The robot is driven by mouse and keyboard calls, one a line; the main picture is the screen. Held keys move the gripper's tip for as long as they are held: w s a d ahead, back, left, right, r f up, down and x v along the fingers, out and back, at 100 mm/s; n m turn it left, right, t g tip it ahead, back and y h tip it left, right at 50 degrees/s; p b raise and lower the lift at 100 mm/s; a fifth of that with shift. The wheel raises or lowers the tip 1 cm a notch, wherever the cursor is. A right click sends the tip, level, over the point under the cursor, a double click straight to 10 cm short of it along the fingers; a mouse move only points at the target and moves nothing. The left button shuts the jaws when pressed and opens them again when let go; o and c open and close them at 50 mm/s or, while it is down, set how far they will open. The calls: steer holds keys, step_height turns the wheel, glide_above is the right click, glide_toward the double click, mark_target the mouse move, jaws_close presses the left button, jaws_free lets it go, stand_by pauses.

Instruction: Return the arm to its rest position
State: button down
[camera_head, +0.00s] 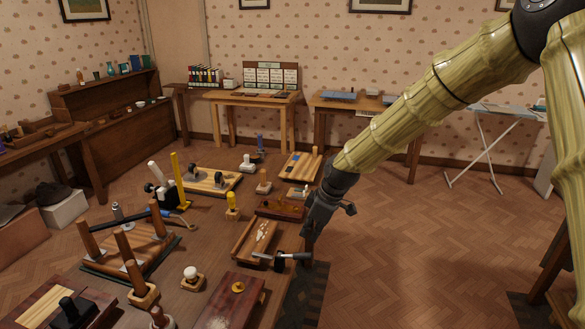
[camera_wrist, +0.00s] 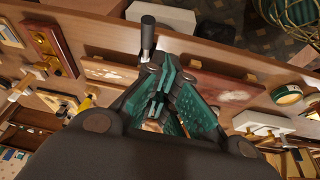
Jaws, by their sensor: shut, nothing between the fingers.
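My arm, with yellow-green ribbed sleeves (camera_head: 440,95), reaches down from the upper right in the head view. My gripper (camera_head: 306,262) is at its lower end, by the right edge of the crowded table (camera_head: 205,245). In the wrist view my gripper (camera_wrist: 158,103) has its green-padded fingers together, with nothing held between them. A dark-handled tool (camera_head: 293,256) lies close to the fingertips in the head view. Whether they touch it I cannot tell.
Wooden trays, blocks and upright posts (camera_head: 90,240) crowd the table. A reddish-brown board (camera_head: 232,302) lies near its front. Wooden desks (camera_head: 245,97) and an ironing board (camera_head: 497,112) stand along the back wall. The parquet floor (camera_head: 440,235) on the right is mostly clear.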

steer(key=s+d+f+m+g, duration=0.1)
steer(key=s+d+f+m, duration=0.25)
steer(key=s+f, duration=0.85)
steer(key=s+d+f+m, duration=0.2)
steer(key=s+f+m, duration=0.2)
steer(key=s+f, duration=0.75)
steer(key=s+d+f+m+h, duration=0.1)
steer(key=s+d+f+m, duration=0.2)
steer(key=s+f, duration=0.3)
steer(key=s+d+f+m+h, duration=0.2)
steer(key=s+d+f, duration=0.4)
steer(key=s, duration=1)
steer(key=shift+m+g, duration=0.4)
steer(key=shift+m, duration=0.25)
